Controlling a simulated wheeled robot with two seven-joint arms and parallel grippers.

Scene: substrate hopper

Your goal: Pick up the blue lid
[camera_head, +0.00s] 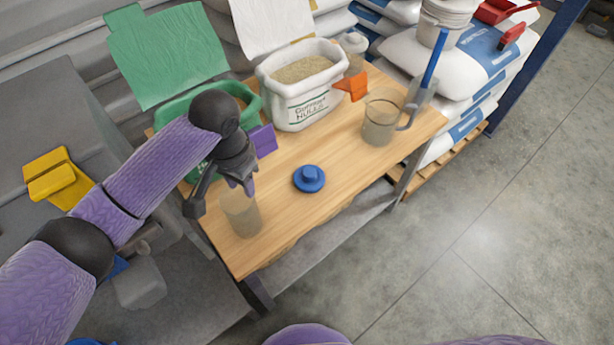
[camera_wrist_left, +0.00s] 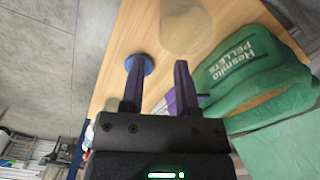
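The blue lid (camera_head: 310,179) lies flat on the wooden table, round with a raised knob. In the left wrist view the blue lid (camera_wrist_left: 148,64) is partly hidden behind one finger. My left gripper (camera_head: 247,188) is above the table, to the left of the lid in the head view and apart from it. In the left wrist view my left gripper (camera_wrist_left: 158,64) has its two purple fingers spread with nothing held between them. My right gripper is not in view.
A clear container (camera_head: 241,214) stands close below my left gripper. A white tub (camera_head: 300,105), a jug (camera_head: 380,118) with a blue-handled tool and a green bag (camera_wrist_left: 250,75) stand around. The table (camera_head: 335,205) is bare around the lid.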

